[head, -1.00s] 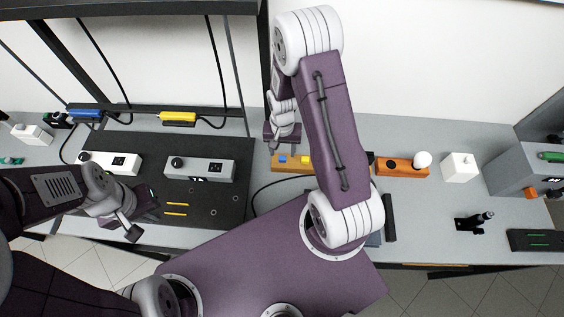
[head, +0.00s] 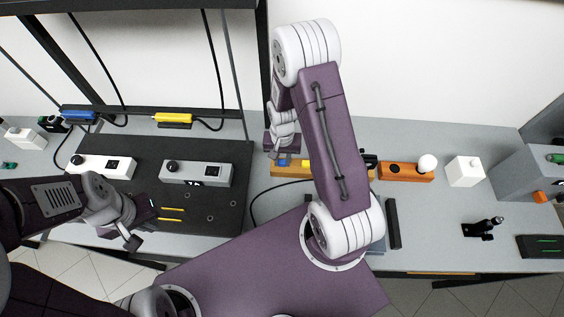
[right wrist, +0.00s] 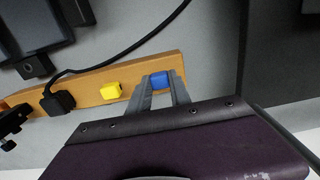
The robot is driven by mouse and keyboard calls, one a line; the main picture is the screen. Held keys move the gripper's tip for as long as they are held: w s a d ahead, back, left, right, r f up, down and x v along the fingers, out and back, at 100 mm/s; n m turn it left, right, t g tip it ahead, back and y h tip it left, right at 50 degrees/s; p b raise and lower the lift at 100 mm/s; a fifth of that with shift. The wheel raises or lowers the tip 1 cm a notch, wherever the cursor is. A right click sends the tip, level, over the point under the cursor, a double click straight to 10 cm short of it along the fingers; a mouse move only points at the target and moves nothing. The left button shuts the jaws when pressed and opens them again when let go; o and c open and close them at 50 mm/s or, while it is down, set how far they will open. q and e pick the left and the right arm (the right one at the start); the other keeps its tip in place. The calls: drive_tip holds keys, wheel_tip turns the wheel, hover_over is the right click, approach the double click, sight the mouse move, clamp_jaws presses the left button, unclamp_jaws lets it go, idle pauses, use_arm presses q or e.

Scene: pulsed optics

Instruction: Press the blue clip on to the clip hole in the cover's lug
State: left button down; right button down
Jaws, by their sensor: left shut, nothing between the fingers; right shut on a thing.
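The blue clip (right wrist: 160,81) is between the fingertips of my right gripper (right wrist: 162,88), which is shut on it. It is at the right end of an orange-brown block (right wrist: 140,72); I cannot tell whether it still touches the block. In the head view my right gripper (head: 282,146) is over that block's left end. My left gripper (head: 146,212) is shut and empty over the front left of the dark board (head: 222,206); its fingertips are hard to make out. I cannot pick out the cover's lug or its clip hole.
A yellow clip (right wrist: 111,91) sits on the block beside the blue one. A white box (head: 100,166) and a grey box with a black knob (head: 196,172) stand on the dark board. A black cable (right wrist: 125,52) runs beside the block. An orange unit (head: 405,171) stands to the right.

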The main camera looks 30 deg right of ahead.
sight(282, 161)
drive_tip(key=shift+r+p, duration=2.8)
drive_tip(key=shift+r, duration=0.45)
drive_tip(key=shift+f, duration=0.1)
